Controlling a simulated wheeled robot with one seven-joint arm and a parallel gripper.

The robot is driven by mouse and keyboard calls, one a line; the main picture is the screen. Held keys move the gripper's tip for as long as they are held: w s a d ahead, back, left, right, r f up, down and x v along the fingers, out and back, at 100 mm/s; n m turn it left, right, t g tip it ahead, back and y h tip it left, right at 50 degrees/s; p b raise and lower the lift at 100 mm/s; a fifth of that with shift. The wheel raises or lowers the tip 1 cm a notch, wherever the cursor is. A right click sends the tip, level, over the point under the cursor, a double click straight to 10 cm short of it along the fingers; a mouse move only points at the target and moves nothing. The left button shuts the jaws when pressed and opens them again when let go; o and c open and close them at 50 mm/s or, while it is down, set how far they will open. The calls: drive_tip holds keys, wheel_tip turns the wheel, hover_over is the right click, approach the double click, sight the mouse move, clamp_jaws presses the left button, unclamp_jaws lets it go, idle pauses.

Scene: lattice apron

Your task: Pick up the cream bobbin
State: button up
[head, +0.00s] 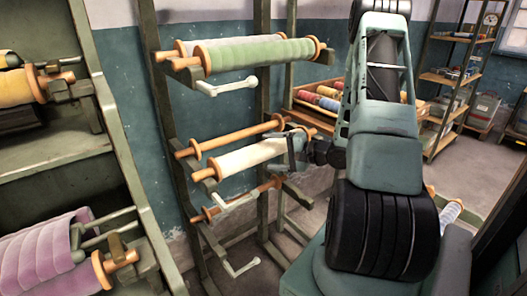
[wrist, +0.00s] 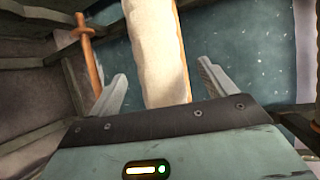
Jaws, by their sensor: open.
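The cream bobbin (head: 248,158) lies across the middle level of the green rack, with a wooden flange at its left end. My gripper (head: 294,148) is at its right end and hides part of that end in the head view. In the wrist view, the cream bobbin (wrist: 157,50) runs lengthwise up the picture between the two grey fingers of my gripper (wrist: 163,70). The fingers are open, with a visible gap on both sides of the bobbin. I cannot tell how deep it sits between them.
A pale green bobbin (head: 258,54) lies on the rack level above. A bare wooden rod (head: 235,135) lies just behind the cream bobbin, and another rod (head: 240,198) below. Rack uprights and jutting arms stand close around. A lilac bobbin (head: 42,252) rests on the left rack.

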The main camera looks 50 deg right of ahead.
sight(271, 152)
drive_tip(key=x, duration=0.3)
drive_tip(key=shift+w+f, duration=0.15)
drive_tip(key=c, duration=1.4)
